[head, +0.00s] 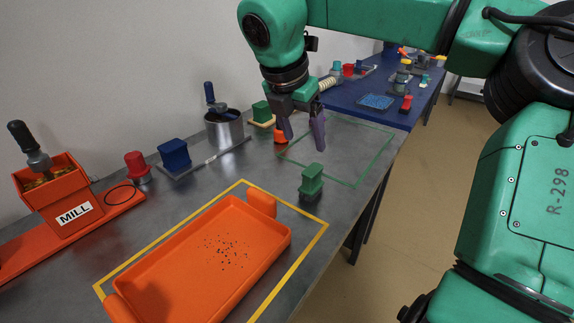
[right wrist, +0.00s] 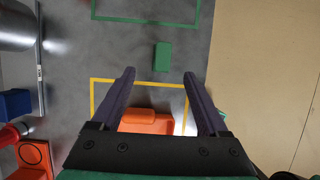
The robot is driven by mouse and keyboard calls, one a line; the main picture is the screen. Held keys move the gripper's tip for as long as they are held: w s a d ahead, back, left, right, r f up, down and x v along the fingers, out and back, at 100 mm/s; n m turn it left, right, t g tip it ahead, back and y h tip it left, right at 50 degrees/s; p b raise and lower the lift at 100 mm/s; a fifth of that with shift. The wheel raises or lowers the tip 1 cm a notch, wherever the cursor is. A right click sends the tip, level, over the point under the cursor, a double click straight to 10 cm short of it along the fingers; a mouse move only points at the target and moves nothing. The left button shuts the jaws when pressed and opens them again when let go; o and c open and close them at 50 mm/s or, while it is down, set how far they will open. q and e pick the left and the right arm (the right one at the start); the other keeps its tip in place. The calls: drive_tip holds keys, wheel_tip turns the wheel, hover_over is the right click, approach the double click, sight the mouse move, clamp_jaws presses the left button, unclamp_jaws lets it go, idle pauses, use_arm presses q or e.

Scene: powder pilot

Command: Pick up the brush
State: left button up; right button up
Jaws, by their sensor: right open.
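The brush appears to be the green upright piece with a dark lower part (head: 312,180). It stands on the grey table between the yellow outline and the green outline, and it shows from above in the right wrist view (right wrist: 162,56). My right gripper (head: 304,135) is open and empty, its two purple-grey fingers pointing down above the table, behind the brush in the head view. In the right wrist view the brush lies just beyond the fingertips (right wrist: 160,76), roughly in line with the gap between them. Nothing touches the brush. My left gripper is not in view.
An orange tray (head: 150,268) with dark specks lies inside the yellow outline. An orange mill (head: 52,195), a red stamp-like piece (head: 136,165), a blue block (head: 174,153) and a metal pot (head: 224,130) line the wall side. The green outline (head: 372,160) is mostly bare.

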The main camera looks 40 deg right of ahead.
sight(313, 170)
drive_tip(key=x, duration=1.3)
drive_tip(key=shift+s+f, duration=0.25)
drive_tip(key=shift+s, duration=0.1)
drive_tip(key=shift+w+d+f, duration=0.15)
drive_tip(key=shift+f, duration=0.2)
drive_tip(key=shift+r, duration=0.1)
clamp_jaws()
